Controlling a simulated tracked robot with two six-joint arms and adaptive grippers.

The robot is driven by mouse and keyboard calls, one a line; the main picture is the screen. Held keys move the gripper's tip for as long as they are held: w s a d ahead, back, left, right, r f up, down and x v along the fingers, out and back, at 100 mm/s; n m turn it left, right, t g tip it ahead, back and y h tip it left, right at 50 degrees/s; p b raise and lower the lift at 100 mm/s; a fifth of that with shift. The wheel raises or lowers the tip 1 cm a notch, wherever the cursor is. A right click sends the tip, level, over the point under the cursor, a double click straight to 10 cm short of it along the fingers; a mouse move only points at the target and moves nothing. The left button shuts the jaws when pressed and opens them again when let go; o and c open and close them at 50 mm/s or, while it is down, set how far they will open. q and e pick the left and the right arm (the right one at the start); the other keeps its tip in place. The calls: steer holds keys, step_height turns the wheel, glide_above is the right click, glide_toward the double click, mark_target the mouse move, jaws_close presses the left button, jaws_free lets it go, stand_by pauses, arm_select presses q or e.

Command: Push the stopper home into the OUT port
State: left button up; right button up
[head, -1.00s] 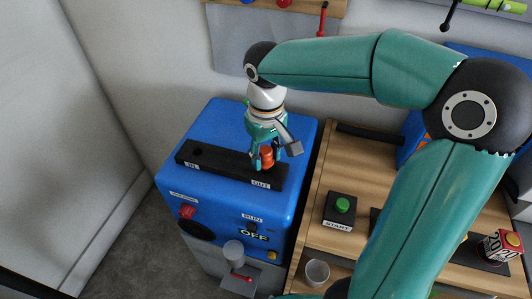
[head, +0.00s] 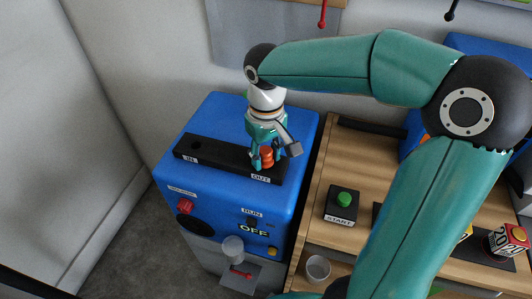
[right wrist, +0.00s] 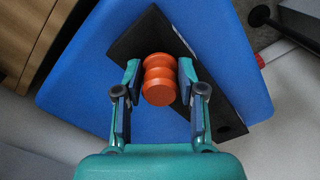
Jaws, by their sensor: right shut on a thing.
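My right gripper (head: 265,160) points down over the OUT end of the black port bar (head: 222,153) on the blue machine (head: 215,215). It is shut on the orange, ribbed stopper (head: 267,157), which looks upright. In the right wrist view the stopper (right wrist: 159,79) sits between the two fingers, over the black bar (right wrist: 205,90). The OUT label (head: 261,178) is just in front of it. The OUT port itself is hidden under the stopper, so how deep it sits cannot be told. My left gripper is not in view.
The open IN hole (head: 194,143) is at the bar's left end. The machine front has a red knob (head: 186,205) and an OFF display (head: 255,232). A wooden bench on the right carries a green START button (head: 343,199) and a clear cup (head: 317,268).

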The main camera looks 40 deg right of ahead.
mark_target(267, 151)
steer(key=shift+f, duration=0.2)
steer(key=o, duration=1.1)
steer(key=shift+r, duration=0.1)
step_height(267, 151, up, 11)
steer(key=shift+r, duration=0.4)
steer(key=shift+s, duration=0.1)
